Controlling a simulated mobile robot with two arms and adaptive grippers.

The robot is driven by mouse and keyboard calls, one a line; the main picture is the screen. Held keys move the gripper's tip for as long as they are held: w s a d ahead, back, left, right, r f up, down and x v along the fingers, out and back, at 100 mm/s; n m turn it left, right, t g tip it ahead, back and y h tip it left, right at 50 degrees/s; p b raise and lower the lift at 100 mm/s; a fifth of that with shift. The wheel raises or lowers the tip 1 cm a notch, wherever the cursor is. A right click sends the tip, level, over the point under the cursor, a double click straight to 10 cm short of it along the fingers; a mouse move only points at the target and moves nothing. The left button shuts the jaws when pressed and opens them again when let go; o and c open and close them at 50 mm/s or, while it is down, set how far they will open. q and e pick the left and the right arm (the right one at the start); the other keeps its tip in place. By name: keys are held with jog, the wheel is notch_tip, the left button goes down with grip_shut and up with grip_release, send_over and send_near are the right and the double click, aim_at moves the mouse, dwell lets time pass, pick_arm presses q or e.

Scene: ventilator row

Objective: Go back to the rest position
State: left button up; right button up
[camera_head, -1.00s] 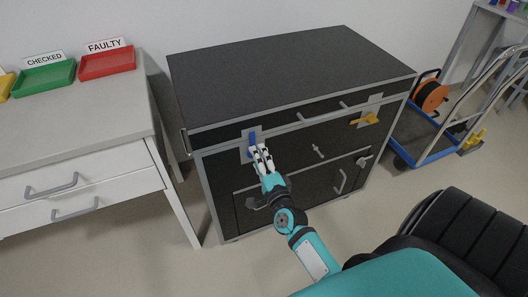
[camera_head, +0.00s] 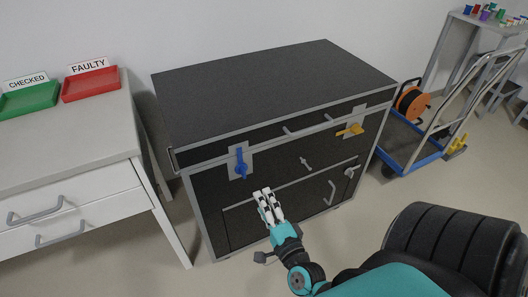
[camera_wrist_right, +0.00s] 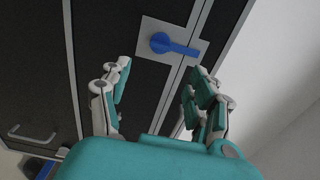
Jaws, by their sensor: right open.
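My right gripper (camera_head: 267,204) is in front of the dark cabinet (camera_head: 270,85), low and to the right of the blue handle (camera_head: 241,163). It is open and empty, apart from the handle. In the right wrist view the fingers of my right gripper (camera_wrist_right: 160,95) are spread wide, and the blue handle (camera_wrist_right: 172,44) shows beyond them on its light plate. In the head view this handle hangs roughly upright on its plate. A yellow handle (camera_head: 350,130) sits near the cabinet's right side, pointing left. My left gripper is in neither view.
A white desk (camera_head: 75,150) with drawers stands at the left, bearing a red tray (camera_head: 90,86) marked FAULTY and a green tray (camera_head: 30,101) marked CHECKED. A blue trolley (camera_head: 405,152) with an orange reel (camera_head: 412,103) stands at the right. Bare floor lies before the cabinet.

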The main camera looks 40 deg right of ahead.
jog(key=s+a+f+n+g+y, duration=0.35)
jog(key=a+f+n+g, duration=0.35)
jog(key=f, duration=0.5)
jog(key=s+a+f+n+g+y, duration=0.2)
jog(key=s+a+f+n+y, duration=0.15)
jog(key=f+n, duration=0.7)
jog(key=s+f+n+g+h, duration=0.2)
jog(key=s+f+n+g, duration=0.35)
jog(key=s+f, duration=0.45)
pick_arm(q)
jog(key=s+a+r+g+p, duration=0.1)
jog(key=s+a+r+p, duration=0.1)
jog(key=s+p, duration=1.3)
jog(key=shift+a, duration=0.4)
pick_arm(e)
jog(key=s+d+r+g, duration=0.1)
jog(key=s+d, duration=0.1)
jog(key=s, duration=0.6)
jog(key=s+d+g, duration=0.1)
jog(key=s+d, duration=0.1)
jog(key=s, duration=0.6)
jog(key=shift+r+h, duration=0.3)
jog(key=shift+r, duration=0.05)
